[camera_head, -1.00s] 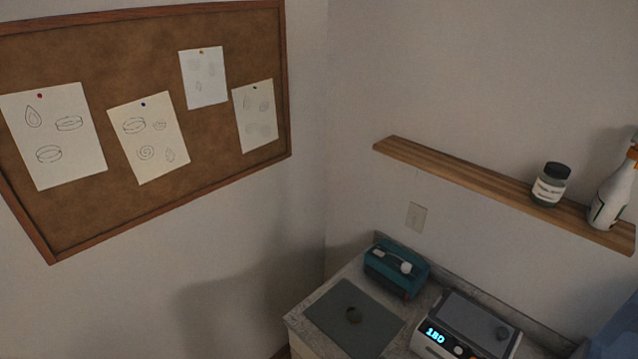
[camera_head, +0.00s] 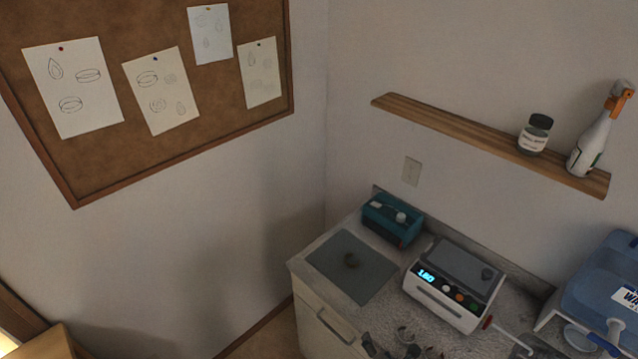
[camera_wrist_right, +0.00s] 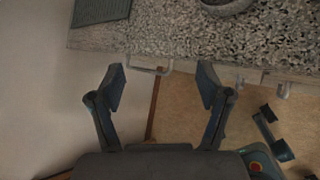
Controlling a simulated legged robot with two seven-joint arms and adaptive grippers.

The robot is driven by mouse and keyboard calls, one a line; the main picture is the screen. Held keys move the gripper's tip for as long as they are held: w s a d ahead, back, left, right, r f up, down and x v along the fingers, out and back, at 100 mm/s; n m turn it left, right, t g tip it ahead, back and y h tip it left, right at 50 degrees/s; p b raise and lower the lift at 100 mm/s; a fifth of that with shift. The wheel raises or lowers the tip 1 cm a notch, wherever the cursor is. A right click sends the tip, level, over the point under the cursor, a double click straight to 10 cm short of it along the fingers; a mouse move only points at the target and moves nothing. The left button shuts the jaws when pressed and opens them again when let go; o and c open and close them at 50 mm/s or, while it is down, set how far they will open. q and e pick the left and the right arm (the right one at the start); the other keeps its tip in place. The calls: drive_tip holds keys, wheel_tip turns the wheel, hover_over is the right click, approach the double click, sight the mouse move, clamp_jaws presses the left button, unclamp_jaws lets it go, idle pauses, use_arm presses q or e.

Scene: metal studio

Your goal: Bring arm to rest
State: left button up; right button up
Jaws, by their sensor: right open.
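My right gripper (camera_head: 390,346) shows at the bottom edge of the head view, by the counter's front edge. In the right wrist view its two dark fingers (camera_wrist_right: 162,78) are spread apart with nothing between them. They point toward the counter front and a handle, with floor and wall below. Most of the right arm is out of the head view. My left gripper cannot be made out in the head view.
A wooden shelf (camera_head: 470,135) holds a jar (camera_head: 535,133) and spray bottle (camera_head: 592,145).

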drive_tip(key=s+d+f+m+g, duration=0.35)
drive_tip(key=s+m, duration=0.55)
drive_tip(key=m, duration=0.3)
drive_tip(key=s+d+f+m+g, duration=0.2)
drive_tip(key=s+m+g, duration=0.2)
drive_tip(key=s+m, duration=0.65)
wheel_tip(320, 180, down, 29)
drive_tip(key=s+m+g, duration=0.1)
drive_tip(key=s+m, duration=0.1)
drive_tip(key=s+d+f+g+b, duration=0.1)
drive_tip(key=s+d+f, duration=0.1)
drive_tip(key=s+f, duration=1.2)
drive_tip(key=shift+s+d+f, duration=0.4)
drive_tip(key=shift+s, duration=0.8)
